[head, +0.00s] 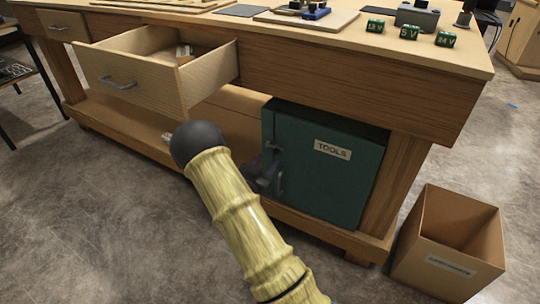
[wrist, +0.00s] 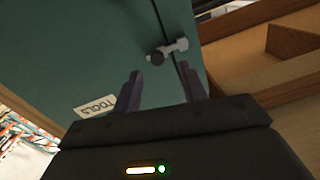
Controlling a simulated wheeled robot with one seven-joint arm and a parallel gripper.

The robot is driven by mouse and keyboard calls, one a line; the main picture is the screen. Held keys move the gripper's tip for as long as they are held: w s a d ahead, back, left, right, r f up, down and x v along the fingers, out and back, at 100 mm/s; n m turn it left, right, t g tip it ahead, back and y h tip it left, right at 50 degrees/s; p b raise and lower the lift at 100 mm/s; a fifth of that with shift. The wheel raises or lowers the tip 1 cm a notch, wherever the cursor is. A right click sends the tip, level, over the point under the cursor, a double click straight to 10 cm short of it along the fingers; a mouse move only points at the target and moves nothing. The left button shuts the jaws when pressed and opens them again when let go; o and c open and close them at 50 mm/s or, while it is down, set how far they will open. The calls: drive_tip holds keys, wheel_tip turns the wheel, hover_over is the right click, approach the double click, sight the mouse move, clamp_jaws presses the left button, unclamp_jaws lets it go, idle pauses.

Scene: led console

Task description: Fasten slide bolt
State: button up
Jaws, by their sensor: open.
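The green tool cabinet (head: 325,185) with a "TOOLS" label stands under the bench, and its door looks shut. In the wrist view the cabinet (wrist: 100,50) appears tilted. The slide bolt (wrist: 170,49), a short grey bar with a dark knob, lies by the seam at the door's edge. Whether it crosses the seam I cannot tell. My gripper (wrist: 160,88) is open and empty, its two dark fingers spread just short of the bolt. In the head view my gripper (head: 263,177) is at the cabinet's left edge, partly hidden by my arm, and bolt details there are unclear.
An open wooden drawer (head: 120,82) juts out above and left of my arm. A cardboard box (head: 450,243) stands on the floor at right. The bench top (head: 330,33) carries small green voltage blocks (head: 409,33) and boards. Floor in front is clear.

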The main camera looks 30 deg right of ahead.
drive_tip(key=p+v, duration=0.3)
drive_tip(key=v, duration=0.9)
drive_tip(key=shift+s+a, duration=0.2)
drive_tip(key=shift+a, duration=0.1)
